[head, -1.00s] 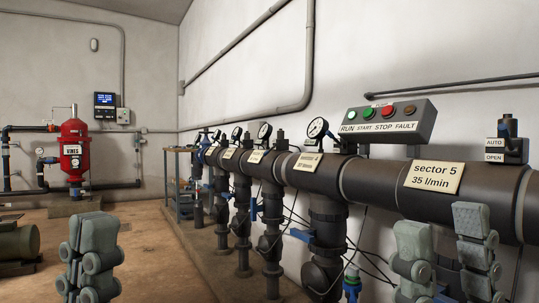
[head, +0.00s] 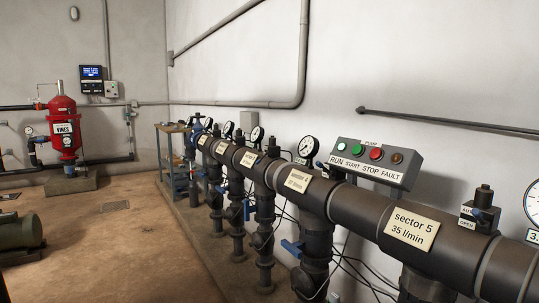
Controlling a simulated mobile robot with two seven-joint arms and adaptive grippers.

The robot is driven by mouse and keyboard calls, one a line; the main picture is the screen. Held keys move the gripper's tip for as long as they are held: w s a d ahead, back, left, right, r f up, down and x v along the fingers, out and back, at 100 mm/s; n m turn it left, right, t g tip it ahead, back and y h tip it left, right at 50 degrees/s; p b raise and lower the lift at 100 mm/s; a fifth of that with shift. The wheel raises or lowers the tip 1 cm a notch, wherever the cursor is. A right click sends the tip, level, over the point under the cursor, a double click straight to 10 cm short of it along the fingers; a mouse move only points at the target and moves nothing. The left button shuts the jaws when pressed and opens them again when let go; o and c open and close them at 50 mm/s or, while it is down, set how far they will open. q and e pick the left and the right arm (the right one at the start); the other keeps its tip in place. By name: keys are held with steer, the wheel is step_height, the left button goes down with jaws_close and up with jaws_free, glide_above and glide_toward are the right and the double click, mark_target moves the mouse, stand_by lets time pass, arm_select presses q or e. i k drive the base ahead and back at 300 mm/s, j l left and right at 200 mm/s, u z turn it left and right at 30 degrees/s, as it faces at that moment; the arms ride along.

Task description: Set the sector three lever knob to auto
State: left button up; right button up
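A dark manifold pipe (head: 357,208) runs from the right foreground to the back left, with tan sector labels along it. The near label reads sector 5 (head: 411,232); the one beyond it seems to read sector 4 (head: 298,181). A third label (head: 249,159) farther back is too small to read, and I cannot make out a lever knob setting there. Neither gripper is in view.
A pump control box (head: 376,161) with coloured buttons is behind the pipe. Pressure gauges (head: 308,148) stand along the pipe, with black cables and blue handles (head: 291,248) below. A red tank (head: 63,127) stands back left. The brown floor (head: 110,240) left of the manifold is mostly clear.

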mark_target(258, 161)
steer(key=i+j+z, duration=0.2)
steer(key=z, duration=0.25)
steer(key=i+j+z, duration=0.1)
steer(key=j+z, duration=0.35)
steer(key=i+j+z, duration=0.15)
steer(key=j, duration=0.35)
steer(key=i+j+z, duration=0.15)
steer(key=j, duration=0.4)
steer(key=k, duration=0.05)
